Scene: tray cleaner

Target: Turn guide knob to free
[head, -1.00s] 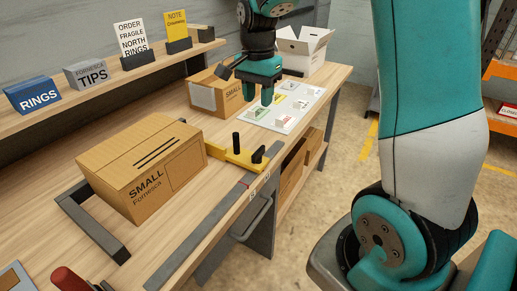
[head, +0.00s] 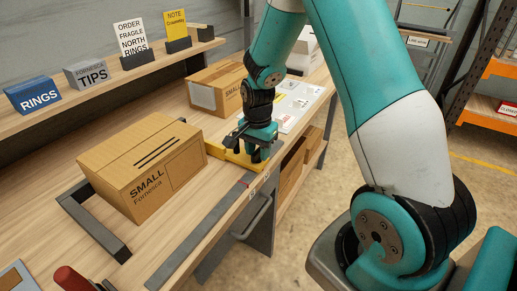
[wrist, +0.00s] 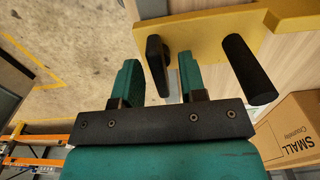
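The yellow guide (head: 220,152) lies on the workbench beside the front SMALL box and also shows in the wrist view (wrist: 210,36). Its black guide knob (wrist: 156,64) stands between my gripper's two teal fingers in the wrist view. My gripper (wrist: 159,60) is open around the knob, with a visible gap at each finger. A black post (wrist: 249,68) on the guide stands outside the fingers to the right. In the head view my gripper (head: 258,154) is down over the guide and hides most of the knob.
The front SMALL box (head: 140,165) stands close to the guide, within a dark bracket (head: 92,225). Another SMALL box (head: 215,88) stands behind my gripper. A card board (head: 290,105) lies beyond. A dark strip (head: 215,225) runs along the bench's front edge.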

